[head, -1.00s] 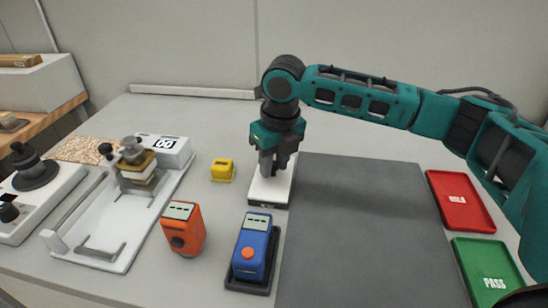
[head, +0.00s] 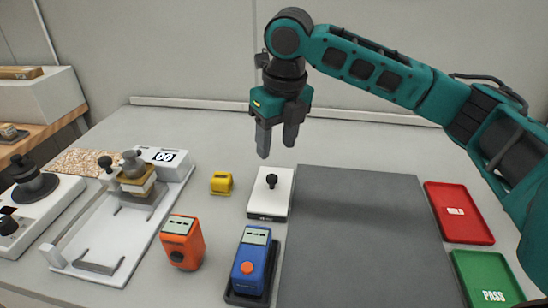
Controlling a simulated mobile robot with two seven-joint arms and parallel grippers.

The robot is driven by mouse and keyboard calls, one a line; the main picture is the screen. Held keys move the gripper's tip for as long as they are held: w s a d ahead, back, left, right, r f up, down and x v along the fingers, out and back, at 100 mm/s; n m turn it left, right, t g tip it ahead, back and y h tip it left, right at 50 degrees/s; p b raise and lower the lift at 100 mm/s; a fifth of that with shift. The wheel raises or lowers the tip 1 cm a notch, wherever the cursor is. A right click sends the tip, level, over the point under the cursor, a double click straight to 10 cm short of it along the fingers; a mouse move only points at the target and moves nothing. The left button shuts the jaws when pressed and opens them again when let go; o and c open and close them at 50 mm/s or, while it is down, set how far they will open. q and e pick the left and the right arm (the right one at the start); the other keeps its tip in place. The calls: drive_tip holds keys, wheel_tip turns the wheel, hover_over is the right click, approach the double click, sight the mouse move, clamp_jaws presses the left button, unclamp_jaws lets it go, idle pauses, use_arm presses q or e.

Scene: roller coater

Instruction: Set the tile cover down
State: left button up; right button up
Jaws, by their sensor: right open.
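The tile cover appears to be the white flat block with a small black knob (head: 268,203), lying flat on the table beside the grey mat's left edge. My right gripper (head: 277,140) is above it and clear of it, its two fingers apart with nothing between them. My left gripper is not in view.
A dark grey mat (head: 370,240) covers the table's middle right. A blue device (head: 252,256), an orange device (head: 182,243) and a yellow block (head: 221,183) stand nearby. A white coater (head: 110,230) is at left; red (head: 459,212) and green (head: 487,279) trays are at right.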

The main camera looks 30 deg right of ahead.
drive_tip(key=shift+s+r, duration=0.15)
drive_tip(key=shift+r, duration=0.7)
drive_tip(key=shift+s+r, duration=0.1)
drive_tip(key=shift+r, duration=0.7)
